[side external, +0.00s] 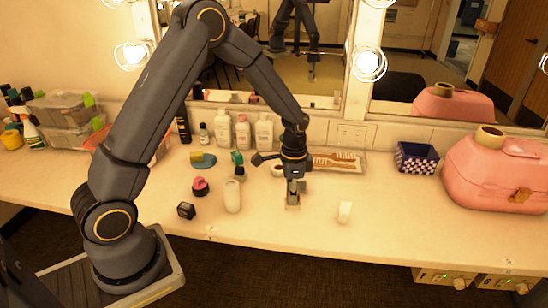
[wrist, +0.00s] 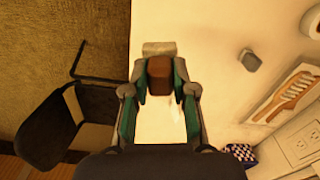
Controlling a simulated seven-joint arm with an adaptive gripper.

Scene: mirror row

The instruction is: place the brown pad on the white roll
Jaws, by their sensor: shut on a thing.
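My gripper (side external: 294,186) points down over the middle of the counter. In the wrist view my gripper (wrist: 160,78) is shut on the brown pad (wrist: 160,70), a small block held between its fingertips. A pale beige block (wrist: 158,48) shows just beyond the pad; in the side view a beige block (side external: 293,206) is right below my fingers. I cannot tell whether the pad touches it. The white roll (side external: 232,196) appears to be the upright white cylinder left of my gripper, with nothing on top. It does not show in the wrist view.
A small white object (side external: 344,212) stands to the right. A black cube (side external: 186,210) and pink-and-black item (side external: 200,187) are left of the roll. Bottles (side external: 243,132), a brush tray (side external: 337,161), a checkered basket (side external: 416,158) and pink case (side external: 490,175) line the back.

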